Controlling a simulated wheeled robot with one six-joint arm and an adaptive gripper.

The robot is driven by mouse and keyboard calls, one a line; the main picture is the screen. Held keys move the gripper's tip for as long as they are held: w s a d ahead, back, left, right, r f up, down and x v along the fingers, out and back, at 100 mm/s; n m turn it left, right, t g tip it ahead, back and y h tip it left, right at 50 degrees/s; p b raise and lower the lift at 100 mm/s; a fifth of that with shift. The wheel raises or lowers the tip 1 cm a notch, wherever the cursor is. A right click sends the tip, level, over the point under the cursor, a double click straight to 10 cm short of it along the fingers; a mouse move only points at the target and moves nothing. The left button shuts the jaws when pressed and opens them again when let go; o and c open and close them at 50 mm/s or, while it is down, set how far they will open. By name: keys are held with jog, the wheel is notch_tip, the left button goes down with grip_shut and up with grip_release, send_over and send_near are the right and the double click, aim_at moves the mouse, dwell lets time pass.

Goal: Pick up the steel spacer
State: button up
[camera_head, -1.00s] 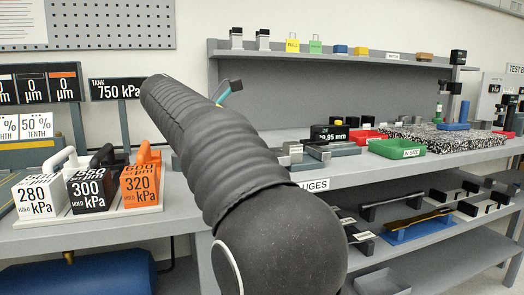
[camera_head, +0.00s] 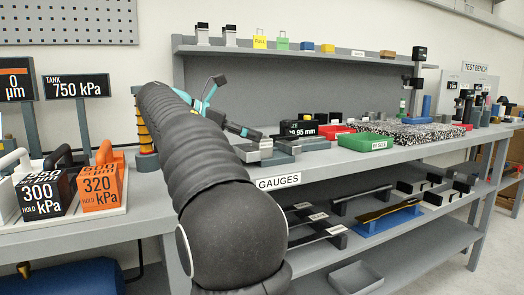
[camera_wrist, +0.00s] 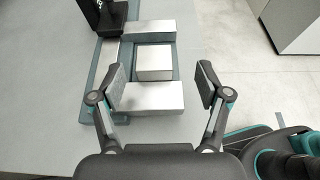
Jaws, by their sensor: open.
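In the wrist view, several plain steel blocks lie on a dark base on the grey bench. A squarish block (camera_wrist: 154,62) sits in the middle, with a wider one (camera_wrist: 150,97) nearer me and another (camera_wrist: 149,27) beyond. I cannot tell for certain which is the steel spacer; no label is readable. My gripper (camera_wrist: 163,83) is open and empty, its fingers spread to the left and right of the blocks from this view. In the head view my gripper (camera_head: 238,106) is by the steel blocks (camera_head: 254,151) behind the GAUGES label, partly hidden by my arm.
A black 9.95 mm display (camera_head: 299,129) stands behind the blocks. A green tray (camera_head: 366,142) and a red tray (camera_head: 337,131) lie to the right. A dark upright piece (camera_wrist: 110,17) stands beside the blocks. Orange (camera_head: 101,187) and black kPa weights stand at left.

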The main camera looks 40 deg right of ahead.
aim_at(263, 138)
jog(key=shift+w+f+b+x, duration=0.1)
jog(key=shift+w+b+x, duration=0.1)
jog(key=shift+x, duration=0.7)
jog(key=shift+w+f+b+x, duration=0.1)
jog(key=shift+b+x, duration=0.15)
jog(key=shift+x, duration=0.6)
jog(key=shift+w+b+x, duration=0.1)
jog(key=shift+b+x, duration=0.1)
jog(key=shift+x, duration=0.7)
jog(key=shift+r, duration=0.1)
grip_shut()
